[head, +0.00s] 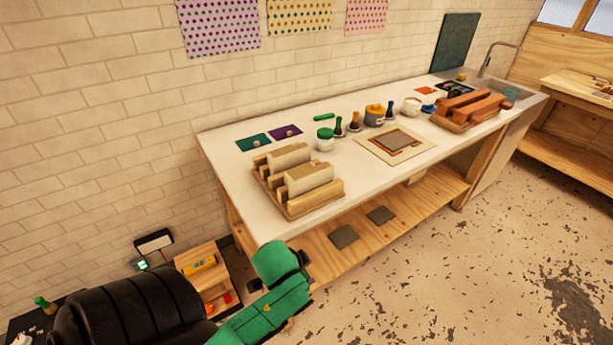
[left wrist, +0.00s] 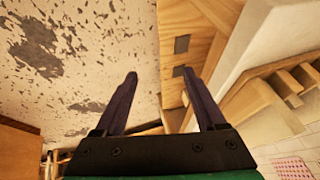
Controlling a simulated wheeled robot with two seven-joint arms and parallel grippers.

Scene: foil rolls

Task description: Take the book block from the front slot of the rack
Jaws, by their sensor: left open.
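The wooden rack (head: 292,211) stands at the near left end of the white worktop, with several slots. Pale book blocks stand in it; the front book block (head: 309,178) is upright in the slot nearest the worktop's front edge. Another block (head: 289,158) stands behind it. My left gripper shows in the left wrist view (left wrist: 162,85), its two dark fingers wide apart and empty. In the head view my green left arm is low, in front of the worktop's near end and below the rack. Part of the rack (left wrist: 265,105) shows at the right of the left wrist view. My right gripper is not in view.
The white worktop (head: 235,180) has a framed board (head: 395,146), small pots and stamps behind it, and a tray of reddish-brown blocks (head: 470,109) at the far end. A wooden shelf (head: 420,205) runs below. The speckled floor in front is clear.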

